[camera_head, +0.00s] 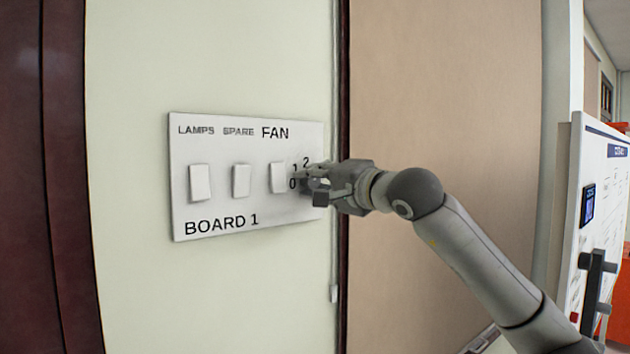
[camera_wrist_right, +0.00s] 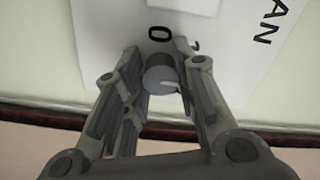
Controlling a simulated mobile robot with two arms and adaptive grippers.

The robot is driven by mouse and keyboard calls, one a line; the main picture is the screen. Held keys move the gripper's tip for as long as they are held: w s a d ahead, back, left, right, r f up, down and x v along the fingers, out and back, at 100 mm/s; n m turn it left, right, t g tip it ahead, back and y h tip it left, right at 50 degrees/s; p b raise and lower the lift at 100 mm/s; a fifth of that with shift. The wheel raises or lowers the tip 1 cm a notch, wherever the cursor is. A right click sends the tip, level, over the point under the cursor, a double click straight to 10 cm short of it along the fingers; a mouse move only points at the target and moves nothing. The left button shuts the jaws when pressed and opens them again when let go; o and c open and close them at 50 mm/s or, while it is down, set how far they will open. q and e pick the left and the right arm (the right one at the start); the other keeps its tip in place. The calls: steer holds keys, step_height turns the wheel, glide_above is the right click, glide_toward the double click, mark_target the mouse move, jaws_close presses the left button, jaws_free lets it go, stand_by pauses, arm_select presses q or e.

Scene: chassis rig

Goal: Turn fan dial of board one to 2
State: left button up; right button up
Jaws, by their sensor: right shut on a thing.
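Board one (camera_head: 215,205) is a white wall panel with raised lettering and white rocker switches. The fan dial (camera_wrist_right: 158,80) is a grey round knob with a pale pointer line, seen in the right wrist view. The line points to the right there; which number it meets is unclear. My right gripper (camera_head: 308,180) is at the board's right edge, its fingers on either side of the dial and shut on it, also in the wrist view (camera_wrist_right: 159,66). The fingers hide the dial in the head view. The digits 0, 1 and 2 show beside them. My left gripper is out of view.
The fan switch (camera_head: 278,177) stands just left of the fingertips. A dark vertical strip (camera_head: 343,90) and a tan panel (camera_head: 440,100) lie right of the board. A white notice board (camera_head: 600,230) stands at the far right.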

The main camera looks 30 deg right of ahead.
steer(key=shift+f, duration=0.2)
stand_by(0.3)
steer(key=o, duration=1)
steer(key=shift+r, duration=0.1)
steer(key=shift+o, duration=0.2)
steer(key=shift+s, duration=0.1)
steer(key=s, duration=1.2)
steer(key=shift+d, duration=0.45)
steer(key=shift+w, duration=0.1)
